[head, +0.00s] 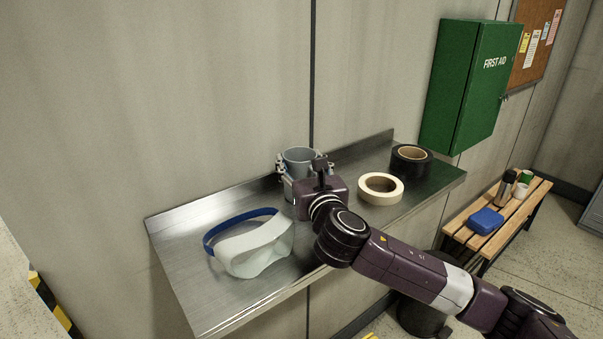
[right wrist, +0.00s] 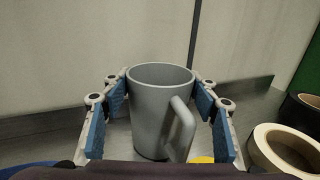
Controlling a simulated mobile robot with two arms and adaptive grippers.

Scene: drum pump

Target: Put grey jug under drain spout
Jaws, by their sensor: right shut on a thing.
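The grey jug (head: 300,156) stands upright on the steel wall shelf (head: 190,262), near the wall. In the right wrist view the jug (right wrist: 150,112) shows its open rim and its handle, which faces the camera and a little right. My right gripper (right wrist: 160,88) is shut on the jug, with a blue pad at each side of its body. In the head view my right gripper (head: 300,166) is partly hidden behind its own wrist, as is the lower jug. My left gripper is not in view. No drain spout is in view.
Safety goggles (head: 255,246) with a blue strap lie left of the jug. A cream tape roll (head: 381,188) and a black tape roll (head: 411,160) lie to its right. A green first aid cabinet (head: 470,85) hangs above a wooden bench (head: 540,190).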

